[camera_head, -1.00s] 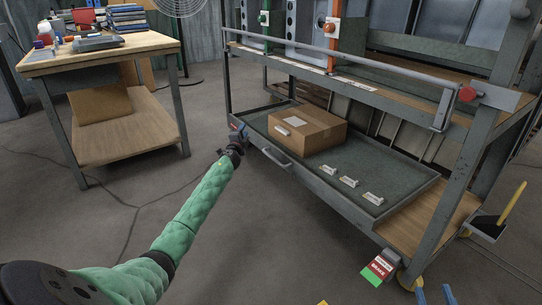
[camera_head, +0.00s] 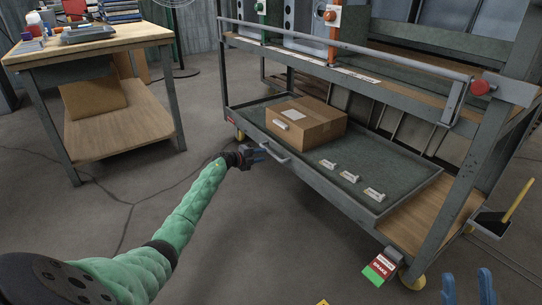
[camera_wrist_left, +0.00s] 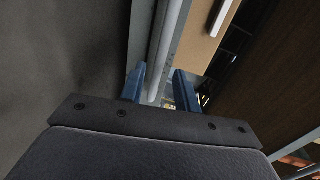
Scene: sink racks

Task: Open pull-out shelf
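The pull-out shelf (camera_head: 310,180) is a dark grey tray low in the metal cart. Its front handle (camera_head: 274,155) is a small light bar on the left part of the front edge. My left gripper (camera_head: 260,153) is beside the handle's left end. In the left wrist view its two blue fingers (camera_wrist_left: 160,82) are apart, with a light grey bar (camera_wrist_left: 165,45) running up between and beyond them; I cannot tell whether they touch it. My right gripper (camera_head: 468,287) shows two blue fingers, apart and empty, at the bottom right.
A cardboard box (camera_head: 318,123) and several small white labelled pieces (camera_head: 349,177) lie on the shelf. A dustpan (camera_head: 492,222) stands at the right. A wooden workbench (camera_head: 95,48) is at the left. The floor before the shelf is clear.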

